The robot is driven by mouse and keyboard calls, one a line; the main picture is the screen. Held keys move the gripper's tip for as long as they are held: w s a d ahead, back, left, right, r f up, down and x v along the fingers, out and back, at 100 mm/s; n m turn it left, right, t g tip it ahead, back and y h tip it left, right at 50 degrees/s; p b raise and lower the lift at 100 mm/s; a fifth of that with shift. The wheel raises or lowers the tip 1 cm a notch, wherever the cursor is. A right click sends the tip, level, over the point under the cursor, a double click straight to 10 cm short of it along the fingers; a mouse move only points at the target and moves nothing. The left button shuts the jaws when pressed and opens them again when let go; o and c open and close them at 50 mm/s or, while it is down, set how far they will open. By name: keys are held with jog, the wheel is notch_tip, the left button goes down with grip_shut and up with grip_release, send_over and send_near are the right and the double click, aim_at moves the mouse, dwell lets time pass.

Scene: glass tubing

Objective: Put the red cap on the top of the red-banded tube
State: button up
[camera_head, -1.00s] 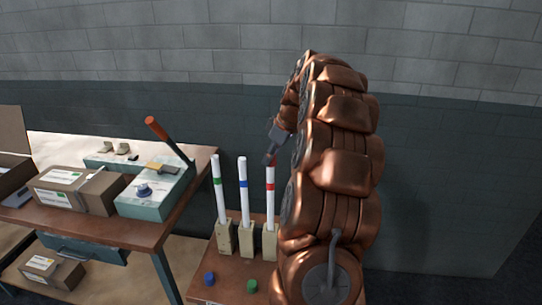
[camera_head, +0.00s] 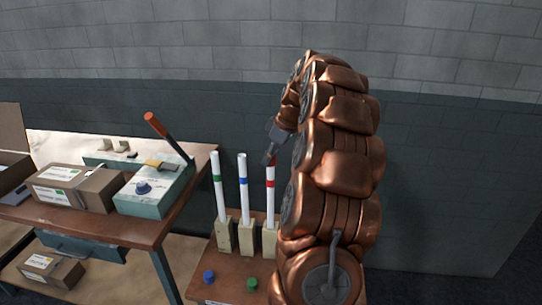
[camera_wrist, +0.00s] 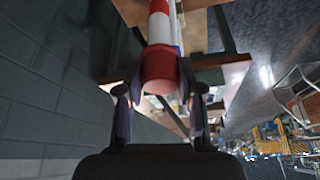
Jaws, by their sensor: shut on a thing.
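The red-banded tube (camera_head: 270,203) stands upright in the rightmost pale block, with my arm beside it. My gripper (camera_head: 269,157) is at the tube's top end. In the wrist view, the red cap (camera_wrist: 160,70) lies between the fingers of my gripper (camera_wrist: 160,92), which are shut on it. The white tube (camera_wrist: 159,29) with its red band (camera_wrist: 159,6) runs in line beyond the cap. The cap appears to meet the tube's end; how far it is seated cannot be told. In the head view, the cap is mostly hidden by the gripper.
A blue-banded tube (camera_head: 243,204) and a green-banded tube (camera_head: 219,202) stand in blocks to the left. A blue cap (camera_head: 209,277) and a green cap (camera_head: 252,284) lie on the small table (camera_head: 229,271) in front. A workbench (camera_head: 140,222) with boxes stands further left.

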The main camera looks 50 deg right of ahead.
jog(key=o, duration=1.4)
jog(key=shift+r, duration=0.15)
jog(key=shift+r+p, duration=0.65)
jog(key=shift+r, duration=3.2)
